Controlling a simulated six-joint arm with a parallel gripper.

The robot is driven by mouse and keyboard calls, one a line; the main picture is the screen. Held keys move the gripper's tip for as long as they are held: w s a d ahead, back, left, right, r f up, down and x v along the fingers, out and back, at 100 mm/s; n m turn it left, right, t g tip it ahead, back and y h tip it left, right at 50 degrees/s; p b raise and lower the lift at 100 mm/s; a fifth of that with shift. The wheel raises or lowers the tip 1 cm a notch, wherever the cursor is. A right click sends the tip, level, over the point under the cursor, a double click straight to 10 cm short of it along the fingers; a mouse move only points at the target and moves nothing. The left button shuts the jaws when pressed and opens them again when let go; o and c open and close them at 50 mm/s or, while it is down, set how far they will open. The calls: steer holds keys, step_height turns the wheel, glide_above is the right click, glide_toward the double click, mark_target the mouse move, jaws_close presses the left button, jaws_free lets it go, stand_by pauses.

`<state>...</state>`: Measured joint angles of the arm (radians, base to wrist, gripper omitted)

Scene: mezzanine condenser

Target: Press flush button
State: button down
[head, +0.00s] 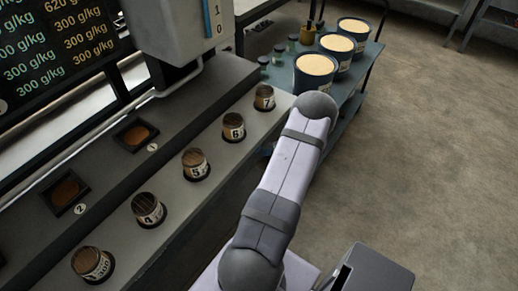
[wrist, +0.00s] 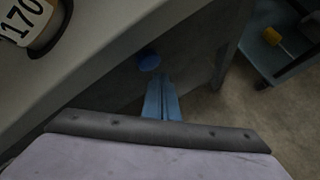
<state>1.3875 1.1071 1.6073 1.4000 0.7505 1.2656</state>
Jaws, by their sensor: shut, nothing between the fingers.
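A round blue button (wrist: 149,60) shows in the wrist view on the dark front panel below the counter's edge. I take it for the flush button; no label on it is readable. My gripper (wrist: 162,82) has blue fingers, closed together and empty. Their tips point toward the panel, just below and slightly right of the button in the picture. I cannot tell whether they touch it; a small gap seems to show. In the head view my arm hides most of the gripper and the button; only a bit of blue shows beside the arm.
The counter (head: 205,203) carries a row of numbered jars, including jar 7 (head: 264,97) and jar 5 (head: 195,164). A blue-grey cart (head: 345,107) with tubs of pale powder stands past the counter's far end. The floor (head: 440,150) at the right is clear.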

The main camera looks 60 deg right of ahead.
steer(key=shift+s, duration=0.1)
steer(key=shift+s, duration=2.4)
